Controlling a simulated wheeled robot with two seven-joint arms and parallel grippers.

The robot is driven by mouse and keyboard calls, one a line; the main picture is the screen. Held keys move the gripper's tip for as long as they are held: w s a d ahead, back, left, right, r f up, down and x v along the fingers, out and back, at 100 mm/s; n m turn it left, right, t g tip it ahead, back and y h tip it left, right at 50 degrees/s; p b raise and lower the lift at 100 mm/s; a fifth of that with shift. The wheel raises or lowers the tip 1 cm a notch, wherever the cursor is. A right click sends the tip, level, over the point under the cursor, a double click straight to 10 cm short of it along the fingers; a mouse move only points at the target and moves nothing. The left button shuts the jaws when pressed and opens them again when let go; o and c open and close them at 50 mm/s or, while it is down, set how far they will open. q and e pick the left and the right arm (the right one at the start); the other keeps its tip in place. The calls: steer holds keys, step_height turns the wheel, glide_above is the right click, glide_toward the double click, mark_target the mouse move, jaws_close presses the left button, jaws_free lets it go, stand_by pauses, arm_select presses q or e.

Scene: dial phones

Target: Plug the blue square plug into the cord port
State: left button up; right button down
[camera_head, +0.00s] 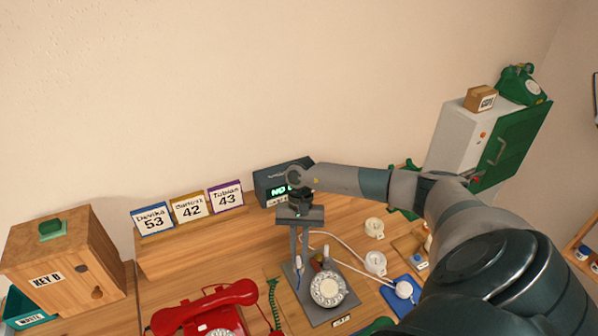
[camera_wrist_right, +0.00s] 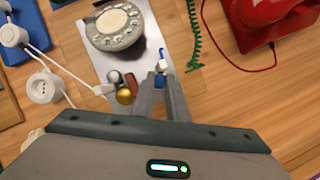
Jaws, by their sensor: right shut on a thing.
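My right gripper (camera_head: 298,258) points down over the grey plate of the dial device. In the right wrist view its fingertips (camera_wrist_right: 161,84) are shut on a small blue plug (camera_wrist_right: 160,80). A white piece and a short blue tip show just beyond the fingertips. The plug's square shape is too small to make out. The grey rotary dial (camera_head: 328,289) sits on the plate (camera_head: 318,316) beside the gripper; the dial also shows in the right wrist view (camera_wrist_right: 117,24). I cannot tell which opening is the cord port. My left gripper is not in view.
White round sockets (camera_head: 375,262) with cords lie right of the plate, one on a blue mat (camera_head: 417,291). A red phone (camera_head: 205,305) stands left, with a green coiled cord (camera_head: 272,300) between. Number cards (camera_head: 188,207) and a dark display box (camera_head: 268,187) stand behind.

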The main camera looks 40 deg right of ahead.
steer(key=shift+b, duration=0.75)
stand_by(1.0)
steer(key=shift+f+b, duration=0.7)
steer(key=shift+b, duration=0.25)
steer(key=c, duration=1.7)
jaws_free()
steer(key=shift+o, duration=0.2)
steer(key=shift+b+v, duration=0.4)
steer(key=shift+v, duration=0.45)
steer(key=b+v, duration=0.5)
steer(key=v, duration=1)
steer(key=shift+r, duration=0.4)
steer(key=shift+w, duration=0.1)
